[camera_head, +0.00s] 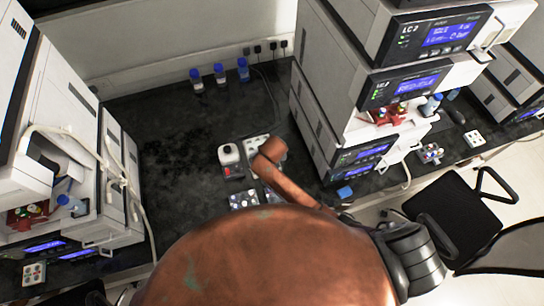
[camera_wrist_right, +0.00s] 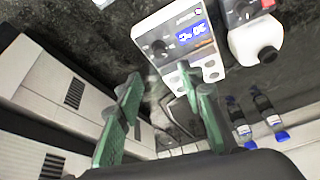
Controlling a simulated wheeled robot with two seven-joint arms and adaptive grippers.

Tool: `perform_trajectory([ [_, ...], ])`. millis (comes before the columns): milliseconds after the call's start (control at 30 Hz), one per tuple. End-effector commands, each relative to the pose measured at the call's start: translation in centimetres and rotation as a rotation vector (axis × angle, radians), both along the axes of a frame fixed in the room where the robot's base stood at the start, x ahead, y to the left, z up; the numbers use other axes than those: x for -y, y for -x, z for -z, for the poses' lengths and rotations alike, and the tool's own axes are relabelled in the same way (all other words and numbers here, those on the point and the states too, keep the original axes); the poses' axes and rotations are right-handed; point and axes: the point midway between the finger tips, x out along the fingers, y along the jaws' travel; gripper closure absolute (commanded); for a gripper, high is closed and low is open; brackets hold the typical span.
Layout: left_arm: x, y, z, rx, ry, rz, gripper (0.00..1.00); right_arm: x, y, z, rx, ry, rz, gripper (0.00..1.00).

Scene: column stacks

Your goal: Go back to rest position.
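My right gripper (camera_wrist_right: 163,88) shows in the right wrist view as two green fingers standing apart, with nothing held between them. Beyond the fingers is a white device with a lit blue display (camera_wrist_right: 185,42) on the dark bench. In the head view a large copper-brown shape fills the lower middle and hides part of the bench, and I cannot make out the right gripper there. My left gripper is not in view.
A tall instrument stack (camera_head: 325,75) stands at the right of the bench, another (camera_head: 115,190) at the left. Blue-capped bottles (camera_head: 220,74) stand at the back. A black chair (camera_head: 460,215) is at the right. The bench's left middle is clear.

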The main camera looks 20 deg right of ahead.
Motion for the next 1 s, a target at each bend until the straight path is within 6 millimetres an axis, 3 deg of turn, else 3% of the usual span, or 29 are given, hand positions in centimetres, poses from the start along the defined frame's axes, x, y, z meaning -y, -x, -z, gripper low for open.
perform_trajectory([
  [567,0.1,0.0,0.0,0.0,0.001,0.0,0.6,0.2,0.4,0.2,-0.003,-0.004,-0.003,0.65],
  [667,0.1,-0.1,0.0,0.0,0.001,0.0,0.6,1.2,2.3,0.7,-0.018,-0.019,-0.018,0.65],
  [733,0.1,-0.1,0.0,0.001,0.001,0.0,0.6,2.5,4.7,1.2,-0.032,-0.035,-0.037,0.65],
  [1000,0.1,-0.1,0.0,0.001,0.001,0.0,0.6,10.4,16.2,0.9,-0.054,-0.044,-0.13,0.65],
])
